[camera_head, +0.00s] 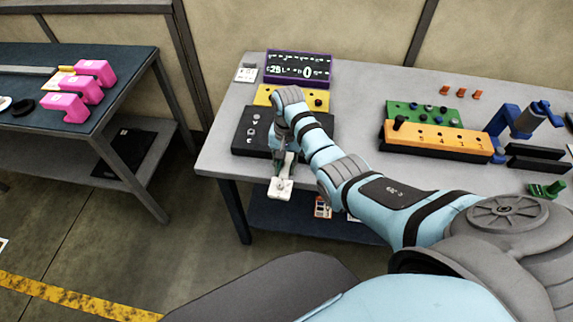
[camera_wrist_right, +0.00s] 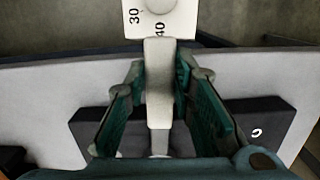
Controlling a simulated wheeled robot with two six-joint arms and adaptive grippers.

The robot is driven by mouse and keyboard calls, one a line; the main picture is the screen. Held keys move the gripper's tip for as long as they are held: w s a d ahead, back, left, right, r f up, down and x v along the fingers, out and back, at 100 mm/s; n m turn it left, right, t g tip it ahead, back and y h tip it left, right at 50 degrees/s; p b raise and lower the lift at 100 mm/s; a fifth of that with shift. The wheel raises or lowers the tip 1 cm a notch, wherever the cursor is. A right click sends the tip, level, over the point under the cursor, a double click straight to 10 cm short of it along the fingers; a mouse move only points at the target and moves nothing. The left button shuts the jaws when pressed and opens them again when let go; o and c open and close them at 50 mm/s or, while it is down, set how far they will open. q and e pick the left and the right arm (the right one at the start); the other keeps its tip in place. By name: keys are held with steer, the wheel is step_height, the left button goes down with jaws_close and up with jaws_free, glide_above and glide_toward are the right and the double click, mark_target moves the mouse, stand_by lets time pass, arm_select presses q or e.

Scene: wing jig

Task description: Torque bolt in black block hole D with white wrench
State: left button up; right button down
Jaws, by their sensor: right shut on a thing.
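The white wrench (camera_head: 281,188) is held in my right gripper (camera_head: 284,160), in front of the table's near edge. In the right wrist view, the two green fingers of the gripper (camera_wrist_right: 157,80) close on the handle of the wrench (camera_wrist_right: 160,52). Its wide end, printed 30 and 40, points to the top of that view. The black block (camera_head: 248,132) lies on the table at its near left, with pale marks too small to read. My arm covers its right part. It also shows behind the fingers in the wrist view (camera_wrist_right: 262,122). I cannot pick out hole D or its bolt.
A yellow block (camera_head: 262,95) and a dark display (camera_head: 298,68) stand behind the black block. An orange block (camera_head: 437,139) and a green block (camera_head: 422,113) are to the right. A separate table (camera_head: 120,58) with pink brackets (camera_head: 68,106) is at the left.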

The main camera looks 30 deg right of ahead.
steer(key=shift+w+a+f+m+b, duration=0.1)
steer(key=shift+w+a+m+b, duration=0.55)
steer(key=shift+w+a+m, duration=0.45)
steer(key=shift+d, duration=0.15)
steer(key=shift+w+a+f+m+b, duration=0.15)
steer(key=shift+w+a+m+b, duration=0.4)
steer(key=shift+w+m+b, duration=0.4)
steer(key=shift+w+a+m, duration=0.2)
steer(key=shift+m, duration=0.05)
steer(key=shift+b, duration=0.3)
